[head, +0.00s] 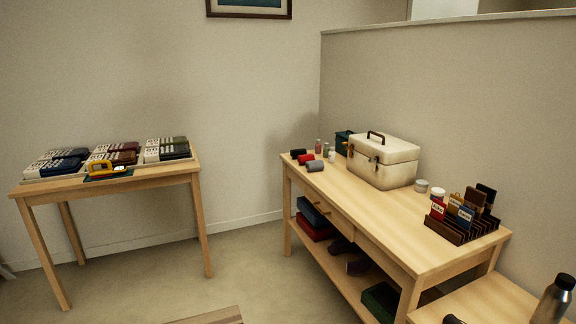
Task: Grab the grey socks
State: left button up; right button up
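The grey socks (315,166) appear as a small grey roll near the front left corner of the long wooden table (375,212). A red roll (306,159) and a black roll (298,153) lie right behind them, close together. Neither of my grippers is in view.
A brown rack (462,230) is further right. Open floor (235,262) lies between the tables.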

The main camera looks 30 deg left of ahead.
aim_at(317, 164)
jog(key=u, duration=1.05)
jog(key=i, duration=1.15)
jog(key=u, duration=0.5)
jog(key=i, duration=1.7)
jog(key=z, duration=0.9)
